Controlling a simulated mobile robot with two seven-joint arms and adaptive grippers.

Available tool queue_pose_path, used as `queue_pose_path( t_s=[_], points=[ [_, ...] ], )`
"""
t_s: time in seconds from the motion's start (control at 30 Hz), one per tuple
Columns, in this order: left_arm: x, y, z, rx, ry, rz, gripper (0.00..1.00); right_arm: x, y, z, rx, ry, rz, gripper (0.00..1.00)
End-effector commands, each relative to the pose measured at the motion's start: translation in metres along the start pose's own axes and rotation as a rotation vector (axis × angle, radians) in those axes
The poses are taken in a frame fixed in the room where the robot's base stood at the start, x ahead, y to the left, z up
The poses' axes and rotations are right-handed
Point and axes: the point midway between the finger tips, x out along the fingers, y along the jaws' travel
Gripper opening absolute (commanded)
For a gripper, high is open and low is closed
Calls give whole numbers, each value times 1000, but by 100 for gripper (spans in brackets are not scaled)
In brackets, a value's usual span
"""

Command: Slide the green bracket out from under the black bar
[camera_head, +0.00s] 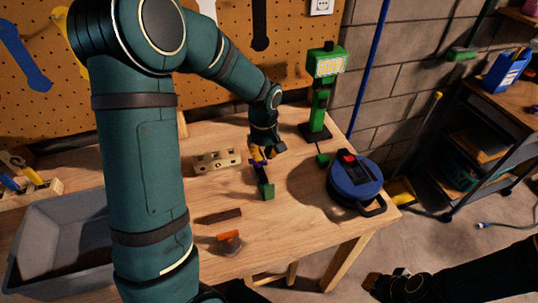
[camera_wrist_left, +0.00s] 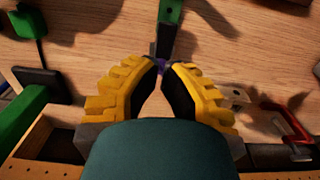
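A green piece (camera_head: 267,191), probably the bracket, is at the near end of a dark strip (camera_head: 258,174) on the workbench. In the left wrist view the green piece (camera_wrist_left: 170,12) shows at the top, with the dark strip (camera_wrist_left: 161,42) running towards my fingertips. I cannot tell which lies on top. My left gripper (camera_head: 259,157) is at the strip's far end, its yellow fingers (camera_wrist_left: 163,68) nearly together. A small purple part (camera_wrist_left: 161,64) shows between the tips; whether they grip it is unclear. A separate dark bar (camera_head: 219,216) lies nearer. My right gripper (camera_head: 376,284) is off the bench, its fingers unclear.
A wooden block with holes (camera_head: 217,161) stands left of my left gripper. A green stand (camera_head: 320,95) and a blue round case (camera_head: 355,182) are to the right. An orange-topped item (camera_head: 229,242) lies near the front edge. A grey bin (camera_head: 62,245) is at left.

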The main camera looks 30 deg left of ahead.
Motion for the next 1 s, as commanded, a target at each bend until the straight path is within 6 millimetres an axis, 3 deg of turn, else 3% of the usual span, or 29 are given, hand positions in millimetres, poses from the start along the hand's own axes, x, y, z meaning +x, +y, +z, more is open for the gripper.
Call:
queue_pose_path(
  t_s=[0.4, 0.7, 1.0],
  points=[
    [83, 0, 1, -1, -3, -2, 0, 10, 3, 1, 0, 1, 2, 0],
    [79, 0, 36, 1, 0, 1, 0, 8, 2, 1, 0, 1, 2, 0],
    [79, 0, 40, -1, 0, 1, 0, 8, 2, 1, 0, 1, 2, 0]
  ],
)
